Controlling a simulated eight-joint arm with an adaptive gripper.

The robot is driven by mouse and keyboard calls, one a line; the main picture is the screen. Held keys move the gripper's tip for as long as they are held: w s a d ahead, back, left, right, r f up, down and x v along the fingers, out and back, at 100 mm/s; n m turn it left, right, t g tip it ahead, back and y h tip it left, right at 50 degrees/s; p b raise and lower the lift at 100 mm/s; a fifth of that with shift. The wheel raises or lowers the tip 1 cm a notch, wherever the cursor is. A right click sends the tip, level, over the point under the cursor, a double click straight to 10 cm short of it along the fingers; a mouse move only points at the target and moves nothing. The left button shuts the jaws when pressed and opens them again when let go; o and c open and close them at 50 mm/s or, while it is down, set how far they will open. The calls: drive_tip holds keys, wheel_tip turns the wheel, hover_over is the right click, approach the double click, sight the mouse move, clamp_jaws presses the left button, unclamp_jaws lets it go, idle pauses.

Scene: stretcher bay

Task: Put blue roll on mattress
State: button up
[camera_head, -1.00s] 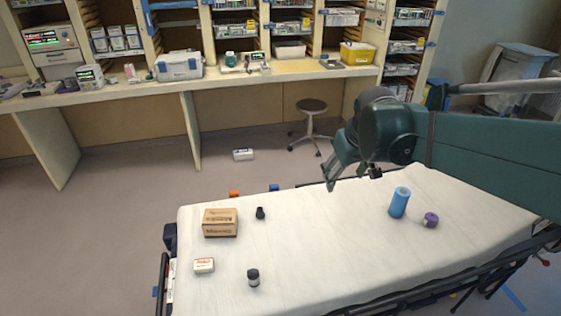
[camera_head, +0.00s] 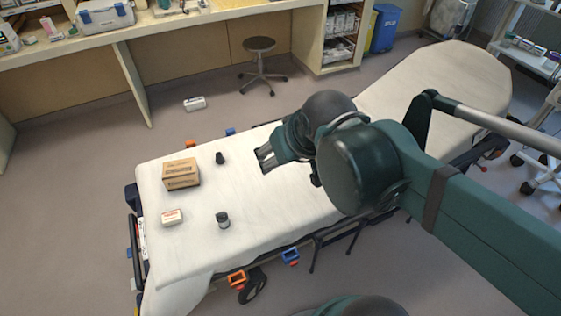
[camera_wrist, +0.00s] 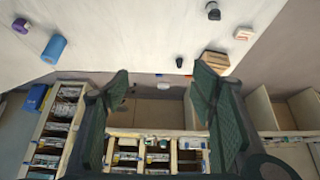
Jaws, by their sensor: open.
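The blue roll (camera_wrist: 54,49) is on the white mattress (camera_head: 278,210). It shows at the upper left of the wrist view, with a purple roll (camera_wrist: 21,25) beside it. In the head view now my arm hides both rolls. My gripper (camera_head: 266,158) is above the mattress, right of the cardboard box. In the wrist view my gripper (camera_wrist: 163,82) has its two fingers wide apart with nothing between them. The blue roll lies off to the left of the fingers there, apart from them.
The cardboard box (camera_head: 181,174), a dark small bottle (camera_head: 220,158), a white box (camera_head: 172,217) and a dark-lidded jar (camera_head: 222,219) stand on the mattress's left part. A stool (camera_head: 261,62) and shelving stand beyond. The mattress between the jar and my arm is clear.

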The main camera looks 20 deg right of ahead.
drive_tip(key=shift+s+a+f, duration=0.25)
drive_tip(key=shift+s+a, duration=0.05)
drive_tip(key=shift+s, duration=0.15)
drive_tip(key=shift+s+a+f, duration=0.2)
drive_tip(key=shift+s+a, duration=0.1)
drive_tip(key=shift+s, duration=0.15)
